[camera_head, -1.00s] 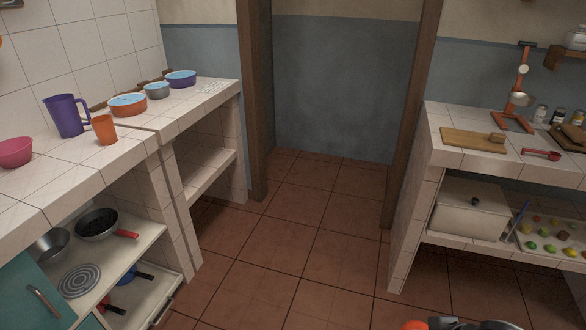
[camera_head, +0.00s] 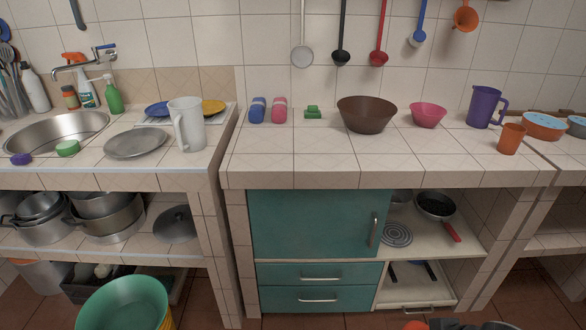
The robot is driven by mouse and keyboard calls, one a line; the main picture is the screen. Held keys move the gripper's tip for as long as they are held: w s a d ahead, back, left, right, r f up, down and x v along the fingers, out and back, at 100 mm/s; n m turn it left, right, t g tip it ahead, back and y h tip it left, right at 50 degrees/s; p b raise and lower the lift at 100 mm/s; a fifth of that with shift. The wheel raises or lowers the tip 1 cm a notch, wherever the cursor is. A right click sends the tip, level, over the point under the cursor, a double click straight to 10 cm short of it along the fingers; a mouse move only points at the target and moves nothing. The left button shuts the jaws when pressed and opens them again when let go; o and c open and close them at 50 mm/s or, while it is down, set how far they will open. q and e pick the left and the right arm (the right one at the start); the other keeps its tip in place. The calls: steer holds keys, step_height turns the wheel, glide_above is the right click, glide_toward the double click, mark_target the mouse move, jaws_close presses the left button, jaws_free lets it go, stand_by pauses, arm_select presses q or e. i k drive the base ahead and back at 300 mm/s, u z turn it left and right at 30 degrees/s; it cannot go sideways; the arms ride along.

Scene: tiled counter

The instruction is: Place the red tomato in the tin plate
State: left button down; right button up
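The tin plate (camera_head: 137,142) is a flat grey metal disc lying on the left counter, right of the sink and beside a pale jug. My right gripper (camera_head: 428,325) shows only partly at the bottom edge, right of centre, far from the plate. A small rounded orange-red thing, apparently the red tomato (camera_head: 413,326), is at its tip, mostly cut off by the frame edge. It keeps its place with the gripper, so it appears held. My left gripper is not in view.
The pale jug (camera_head: 187,124) stands close to the plate's right, with blue and yellow plates behind. The sink (camera_head: 52,137) is to its left. A brown bowl (camera_head: 367,114) and pink bowl (camera_head: 428,115) stand on the middle counter. A green bucket (camera_head: 124,303) stands on the floor.

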mark_target(140, 148)
steer(key=u, duration=1.3)
steer(key=i, duration=0.3)
